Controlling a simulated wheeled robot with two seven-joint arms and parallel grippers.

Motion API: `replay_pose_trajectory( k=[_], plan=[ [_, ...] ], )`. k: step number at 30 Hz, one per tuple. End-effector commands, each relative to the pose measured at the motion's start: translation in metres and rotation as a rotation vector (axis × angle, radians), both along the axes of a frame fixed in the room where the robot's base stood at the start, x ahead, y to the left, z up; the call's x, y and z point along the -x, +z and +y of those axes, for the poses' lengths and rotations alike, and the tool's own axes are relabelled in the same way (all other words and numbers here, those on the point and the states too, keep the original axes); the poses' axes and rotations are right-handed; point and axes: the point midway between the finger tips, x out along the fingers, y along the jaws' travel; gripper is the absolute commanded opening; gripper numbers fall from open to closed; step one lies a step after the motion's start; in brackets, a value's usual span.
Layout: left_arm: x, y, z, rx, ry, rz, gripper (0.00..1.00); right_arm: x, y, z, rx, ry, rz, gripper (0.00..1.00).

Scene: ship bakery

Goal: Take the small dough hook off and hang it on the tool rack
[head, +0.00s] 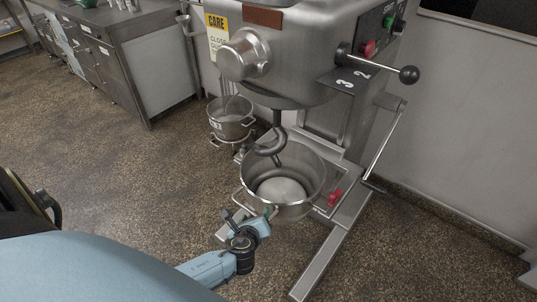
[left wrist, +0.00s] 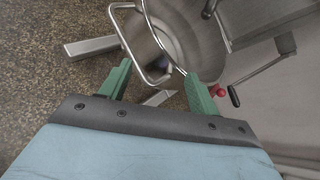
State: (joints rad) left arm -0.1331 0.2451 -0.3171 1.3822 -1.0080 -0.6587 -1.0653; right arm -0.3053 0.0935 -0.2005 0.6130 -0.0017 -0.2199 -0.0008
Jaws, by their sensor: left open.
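The small dough hook (head: 271,142) hangs under the head of the steel mixer (head: 300,65), above the mixer's bowl (head: 310,190). Its grey curl is just over the bowl's rim. My left gripper (head: 250,219) is at the front left of the bowl, low and close to its rim. In the left wrist view the two green fingers of my left gripper (left wrist: 160,85) are spread apart. The bowl's wire handle (left wrist: 153,75) shows between and beyond them. I cannot tell whether they touch the bowl. My right gripper and the tool rack are not in view.
A second steel bowl (head: 231,118) stands low behind the mixer's left side. A lever with a black knob (head: 409,75) sticks out to the right. A steel counter (head: 140,75) stands at the back left. The speckled floor (head: 120,190) is open at left.

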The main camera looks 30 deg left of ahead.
Motion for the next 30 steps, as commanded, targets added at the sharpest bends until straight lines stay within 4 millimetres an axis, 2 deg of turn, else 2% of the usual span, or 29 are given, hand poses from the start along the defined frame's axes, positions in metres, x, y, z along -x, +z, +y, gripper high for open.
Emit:
replay_pose_trajectory(
  k=[1, 3, 6, 10, 12, 15, 20, 30],
  plan=[
    [-0.019, 0.039, -0.001, -0.116, -0.049, -0.049, 0.62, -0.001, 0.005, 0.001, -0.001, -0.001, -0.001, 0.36],
    [-0.036, 0.085, -0.003, -0.277, -0.099, -0.102, 0.62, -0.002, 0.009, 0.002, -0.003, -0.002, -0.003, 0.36],
    [-0.052, 0.139, -0.007, -0.468, -0.133, -0.165, 0.62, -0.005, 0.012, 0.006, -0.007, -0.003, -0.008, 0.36],
    [-0.060, 0.184, -0.010, -0.625, -0.142, -0.215, 0.62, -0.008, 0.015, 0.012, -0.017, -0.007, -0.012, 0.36],
    [-0.061, 0.196, -0.011, -0.669, -0.141, -0.228, 0.62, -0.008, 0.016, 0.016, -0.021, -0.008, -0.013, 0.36],
    [-0.064, 0.203, -0.010, -0.696, -0.140, -0.235, 0.62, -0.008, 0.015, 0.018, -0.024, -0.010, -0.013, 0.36],
    [-0.075, 0.203, -0.005, -0.698, -0.139, -0.235, 0.62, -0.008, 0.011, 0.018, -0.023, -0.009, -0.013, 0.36],
    [-0.112, 0.201, 0.012, -0.694, -0.140, -0.235, 0.62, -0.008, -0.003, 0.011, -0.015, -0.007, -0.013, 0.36]
  ],
)
